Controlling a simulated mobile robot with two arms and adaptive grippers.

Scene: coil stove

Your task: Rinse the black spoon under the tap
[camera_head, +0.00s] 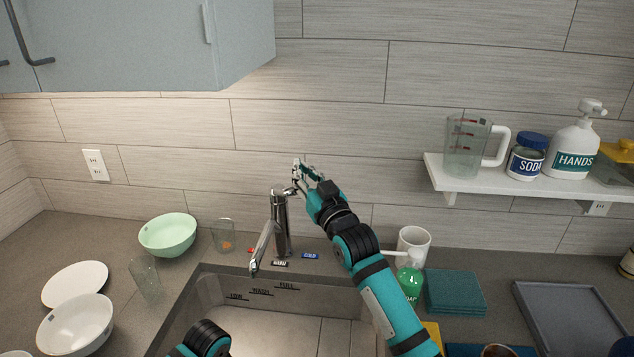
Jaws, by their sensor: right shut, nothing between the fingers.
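The chrome tap (280,226) stands at the back edge of the sink (208,292), with its spout angled down and left over the basin. No water shows from it. My right gripper (298,174) is shut and empty at the top of the tap, close by its handle. I cannot tell whether it touches the handle. Part of my left arm shows at the bottom edge, over the sink's left front; its gripper is out of view. I do not see the black spoon.
A green bowl (168,235), clear glasses (223,235) and white dishes (75,284) stand left of the sink. A green soap bottle (411,280), white cup (414,238) and teal cloths (454,291) are at right. A shelf (490,181) and a cabinet (140,45) overhang the counter.

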